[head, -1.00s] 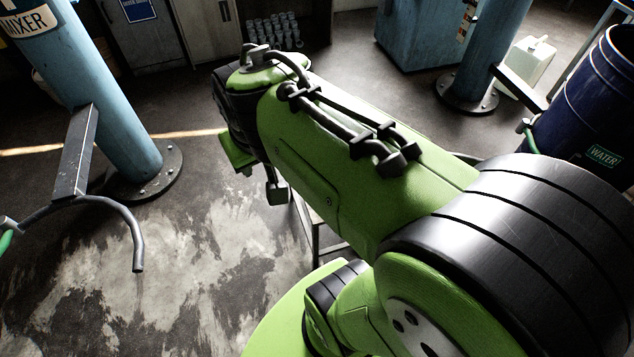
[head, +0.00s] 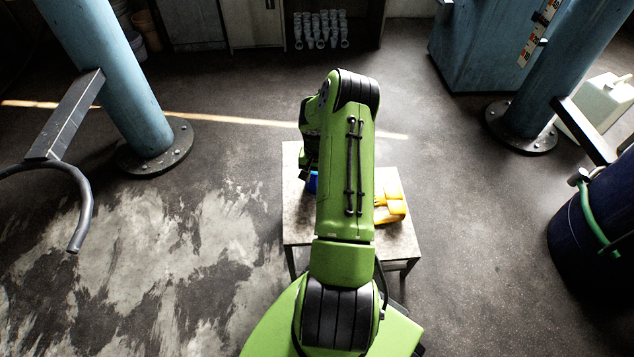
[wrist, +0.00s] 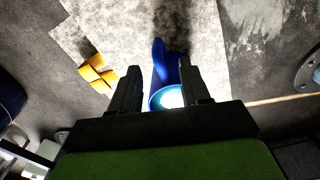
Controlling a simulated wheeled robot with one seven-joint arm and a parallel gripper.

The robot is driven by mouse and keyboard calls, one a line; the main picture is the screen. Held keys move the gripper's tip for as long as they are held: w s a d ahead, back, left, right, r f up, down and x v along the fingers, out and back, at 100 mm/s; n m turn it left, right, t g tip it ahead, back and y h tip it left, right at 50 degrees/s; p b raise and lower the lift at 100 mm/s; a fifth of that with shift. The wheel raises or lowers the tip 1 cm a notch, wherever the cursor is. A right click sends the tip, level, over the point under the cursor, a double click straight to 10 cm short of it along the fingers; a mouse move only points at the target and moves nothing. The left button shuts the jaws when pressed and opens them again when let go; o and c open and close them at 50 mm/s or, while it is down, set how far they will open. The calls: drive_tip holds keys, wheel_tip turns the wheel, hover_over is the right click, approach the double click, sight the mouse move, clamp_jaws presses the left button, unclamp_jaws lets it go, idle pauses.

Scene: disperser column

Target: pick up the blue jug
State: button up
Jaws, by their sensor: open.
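The blue jug (head: 311,183) stands on a small pale table (head: 300,228) in the head view, mostly hidden behind my arm. In the wrist view the blue jug (wrist: 158,78) shows between the two dark fingers of my gripper (wrist: 159,72), its bright round opening nearest the palm. My gripper is open, with a finger on either side of the jug in the picture. I cannot tell whether the fingers touch it or how far above it they are. In the head view my arm hides most of the gripper.
Blue columns (head: 120,95) and (head: 540,85) stand at left and right, with a curved pipe (head: 80,205) at left. A dark blue barrel (head: 590,245) is at right. Floor around the table is clear.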

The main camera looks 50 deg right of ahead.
sight(311, 186)
drive_tip(key=f+b, duration=0.1)
drive_tip(key=f, duration=0.3)
drive_tip(key=f+b, duration=0.2)
drive_tip(key=f, duration=0.3)
drive_tip(key=shift+s+d+f, duration=0.1)
drive_tip(key=shift+s+f, duration=0.1)
drive_tip(key=shift+r, duration=0.1)
clamp_jaws()
